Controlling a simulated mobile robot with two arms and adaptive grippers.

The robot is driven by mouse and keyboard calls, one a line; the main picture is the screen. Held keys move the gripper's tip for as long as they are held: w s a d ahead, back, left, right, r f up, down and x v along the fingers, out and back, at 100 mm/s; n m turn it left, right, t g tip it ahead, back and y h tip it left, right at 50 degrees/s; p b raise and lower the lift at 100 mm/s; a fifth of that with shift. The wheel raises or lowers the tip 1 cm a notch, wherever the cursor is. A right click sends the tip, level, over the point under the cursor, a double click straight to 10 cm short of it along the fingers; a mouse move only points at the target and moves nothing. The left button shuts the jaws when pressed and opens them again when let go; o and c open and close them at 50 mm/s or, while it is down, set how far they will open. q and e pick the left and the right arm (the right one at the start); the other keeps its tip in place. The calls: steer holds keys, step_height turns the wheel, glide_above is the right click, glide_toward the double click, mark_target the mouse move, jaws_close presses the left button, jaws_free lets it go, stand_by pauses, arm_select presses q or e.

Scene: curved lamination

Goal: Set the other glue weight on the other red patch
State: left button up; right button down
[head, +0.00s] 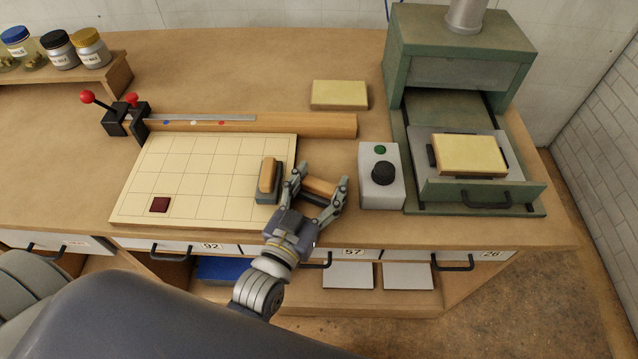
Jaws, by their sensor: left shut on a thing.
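A dark red patch (159,204) lies bare near the front left corner of the cream gridded board (205,165). One glue weight (268,180), a dark block with a tan wooden handle, stands on the board's right side; whatever is under it is hidden. My left gripper (321,179) is just right of that weight, near the board's right edge. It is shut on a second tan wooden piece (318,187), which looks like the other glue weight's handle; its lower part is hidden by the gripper. My right gripper is not in view.
A grey control box (382,180) with a dark knob stands close right of my left gripper. Another yellow block (339,94) lies behind. A wooden rail (270,125) runs along the board's back edge.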

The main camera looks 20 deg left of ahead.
arm_select(q)
steer(key=shift+f, duration=0.1)
steer(key=o, duration=1)
steer(key=shift+f, duration=0.1)
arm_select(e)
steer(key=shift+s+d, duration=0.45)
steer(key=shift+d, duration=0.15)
